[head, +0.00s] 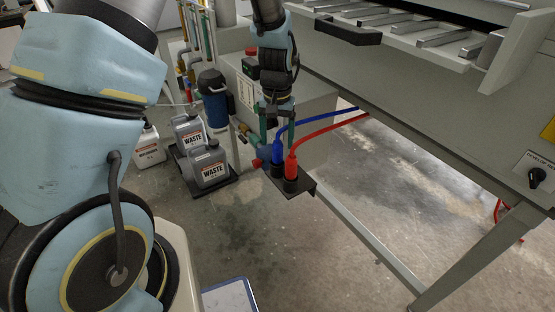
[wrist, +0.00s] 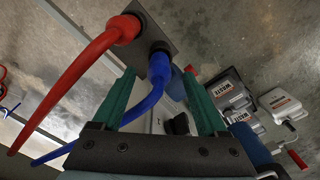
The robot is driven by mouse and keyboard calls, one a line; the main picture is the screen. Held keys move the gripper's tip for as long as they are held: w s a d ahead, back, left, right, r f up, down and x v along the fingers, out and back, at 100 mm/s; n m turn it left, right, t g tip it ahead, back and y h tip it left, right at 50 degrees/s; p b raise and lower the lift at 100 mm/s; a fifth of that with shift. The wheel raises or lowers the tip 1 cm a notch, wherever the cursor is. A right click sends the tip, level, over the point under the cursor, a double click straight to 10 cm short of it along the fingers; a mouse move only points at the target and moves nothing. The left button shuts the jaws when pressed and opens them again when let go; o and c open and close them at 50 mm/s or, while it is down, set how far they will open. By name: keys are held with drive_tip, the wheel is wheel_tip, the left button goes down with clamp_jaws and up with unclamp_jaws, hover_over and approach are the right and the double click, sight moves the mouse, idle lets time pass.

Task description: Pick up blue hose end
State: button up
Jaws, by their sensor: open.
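The blue hose end (head: 278,154) stands upright in a dark bracket (head: 305,187) beside the red hose end (head: 291,167). In the wrist view the blue hose end (wrist: 159,68) sits between and just beyond my green fingertips, and its hose runs down to the lower left, passing the left finger. The red hose end (wrist: 122,28) is outside the left finger. My gripper (head: 277,128) is open, pointing down over the blue hose end; it also shows in the wrist view (wrist: 158,76). I cannot tell whether the fingers touch the hose.
Grey waste jugs (head: 209,167) stand on a black tray (head: 215,193) on the floor to the left. The processor bench (head: 440,110) overhangs at the right, with its leg (head: 480,250) in front. A blue and black bottle (head: 214,98) is left of my gripper. Open floor lies below.

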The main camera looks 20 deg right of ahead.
sight(277, 154)
drive_tip(key=shift+w+d+f, duration=0.1)
drive_tip(key=shift+f, duration=3)
drive_tip(key=shift+c, duration=0.2)
clamp_jaws()
